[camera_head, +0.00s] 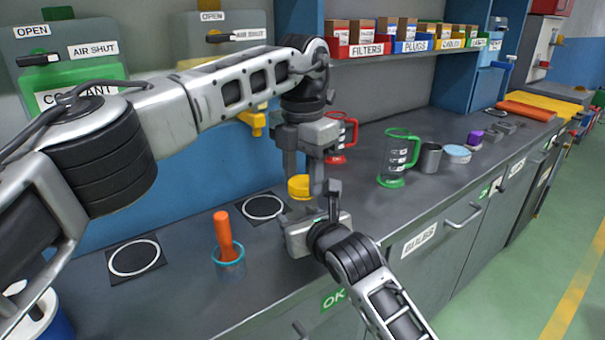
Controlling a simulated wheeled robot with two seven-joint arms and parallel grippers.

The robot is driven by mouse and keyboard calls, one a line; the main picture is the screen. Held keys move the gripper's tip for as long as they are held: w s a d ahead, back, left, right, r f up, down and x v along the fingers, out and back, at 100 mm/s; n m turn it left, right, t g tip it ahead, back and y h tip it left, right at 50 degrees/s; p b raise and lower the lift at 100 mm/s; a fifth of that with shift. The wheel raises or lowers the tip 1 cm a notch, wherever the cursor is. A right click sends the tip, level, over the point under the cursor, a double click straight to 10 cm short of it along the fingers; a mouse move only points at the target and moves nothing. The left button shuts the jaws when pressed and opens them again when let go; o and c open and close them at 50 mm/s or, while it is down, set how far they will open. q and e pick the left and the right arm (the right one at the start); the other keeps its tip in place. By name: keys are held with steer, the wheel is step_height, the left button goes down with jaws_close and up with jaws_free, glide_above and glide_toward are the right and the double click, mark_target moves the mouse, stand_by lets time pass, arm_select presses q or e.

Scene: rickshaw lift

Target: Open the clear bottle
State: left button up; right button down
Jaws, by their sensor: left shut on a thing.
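My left gripper (303,185) comes down from above at the middle of the counter, its fingers pointing down. It is shut on a yellow cap (299,187) between its fingers. My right gripper (315,208) is just below and in front, close to the counter's front edge. A small pale, see-through patch by its jaws may be the clear bottle, but the two grippers hide most of it. I cannot tell whether the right jaws are closed on it, or whether cap and bottle are apart.
A red jug (345,130) and a green jug (398,158) stand behind to the right, near a grey cup (429,158). A blue-rimmed holder (230,263) with an orange handle (224,232) stands front left. Two ringed black pads (135,258) lie bare. Labelled dispensers line the left wall.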

arm_select(q)
steer(key=n, duration=1.2)
steer(key=shift+n, duration=0.4)
steer(key=n, duration=0.5)
steer(key=shift+r, duration=0.1)
steer(key=n, duration=0.7)
steer(key=shift+r, duration=0.1)
steer(key=shift+r, duration=1)
